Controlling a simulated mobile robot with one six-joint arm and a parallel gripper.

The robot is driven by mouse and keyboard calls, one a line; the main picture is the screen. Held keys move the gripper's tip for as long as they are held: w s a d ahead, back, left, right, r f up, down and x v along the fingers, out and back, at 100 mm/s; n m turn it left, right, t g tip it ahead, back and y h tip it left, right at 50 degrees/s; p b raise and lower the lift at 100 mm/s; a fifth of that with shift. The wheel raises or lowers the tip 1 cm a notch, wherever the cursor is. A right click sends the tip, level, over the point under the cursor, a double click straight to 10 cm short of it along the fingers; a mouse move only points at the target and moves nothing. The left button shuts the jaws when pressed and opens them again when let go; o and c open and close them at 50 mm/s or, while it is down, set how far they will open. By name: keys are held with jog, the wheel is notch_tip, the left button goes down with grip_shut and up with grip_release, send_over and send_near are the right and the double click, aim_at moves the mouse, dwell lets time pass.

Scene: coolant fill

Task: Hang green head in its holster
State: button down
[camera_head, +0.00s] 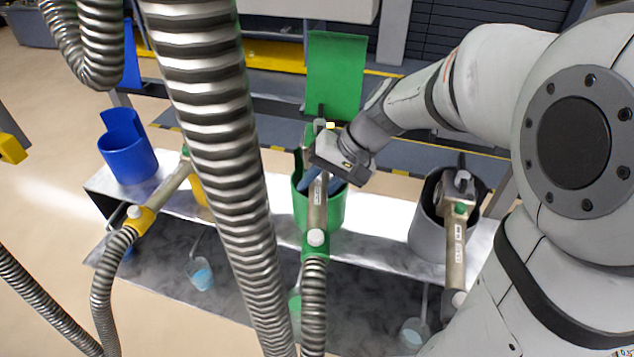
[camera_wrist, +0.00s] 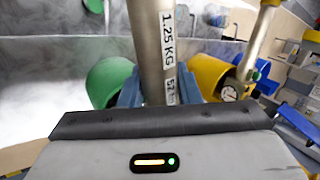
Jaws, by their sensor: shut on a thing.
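The green head is a metal tube (camera_head: 317,205) with a green collar and a ribbed hose below it. My gripper (camera_head: 318,181) is shut on this tube, which stands roughly upright. In the wrist view the tube (camera_wrist: 153,50), labelled 1.25 KG, runs between the blue fingers of my gripper (camera_wrist: 160,92). The green holster (camera_head: 333,215) is an open cup on the shelf, behind the tube in the head view. In the wrist view the green holster (camera_wrist: 108,80) is left of the tube. I cannot tell whether the head's upper end rests in the cup; my wrist partly hides it.
A blue holster (camera_head: 127,155) stands empty at left. A yellow head (camera_head: 160,195) rests at the yellow holster (camera_wrist: 205,75). A grey head (camera_head: 455,240) hangs at the grey holster (camera_head: 427,232) on the right. A thick ribbed hose (camera_head: 215,130) crosses the foreground. A green panel (camera_head: 335,75) stands behind.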

jog(key=shift+f+b, duration=0.95)
jog(key=shift+f, duration=0.4)
jog(key=shift+f+b, duration=1.8)
jog(key=shift+b, duration=0.4)
dwell(1.2)
jog(key=c, duration=1)
grip_release()
jog(key=v, duration=0.8)
jog(key=s+d+f+t+h, duration=0.2)
jog(key=s+d+f+h, duration=0.4)
jog(key=s, duration=0.5)
jog(key=shift+s+d+f+n+h, duration=0.2)
jog(key=shift+d+f+n+h, duration=0.25)
jog(key=shift+d, duration=0.7)
